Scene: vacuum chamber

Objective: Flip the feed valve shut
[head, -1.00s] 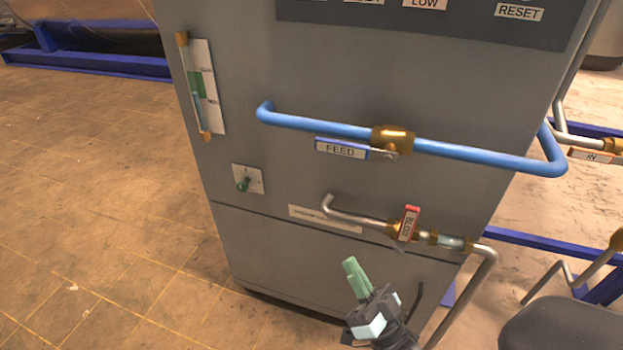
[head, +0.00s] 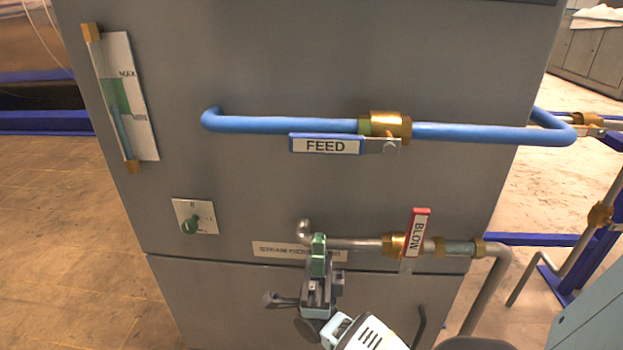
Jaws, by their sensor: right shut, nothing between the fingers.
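The feed valve is a brass body (head: 385,126) on a blue horizontal pipe (head: 470,132) across the grey cabinet front. Its blue lever handle (head: 326,144), labelled FEED, lies along the pipe, just below it, pointing left from the valve. My right gripper (head: 318,246) is below the FEED handle, in front of the cabinet, with its green fingers together and nothing held. It is apart from the handle and overlaps the left end of the lower steel pipe in the view. My left gripper is not in view.
The BLOW valve's red lever (head: 417,232) stands upright on the lower steel pipe (head: 350,243), right of my right gripper. The cabinet front between FEED handle and gripper is clear.

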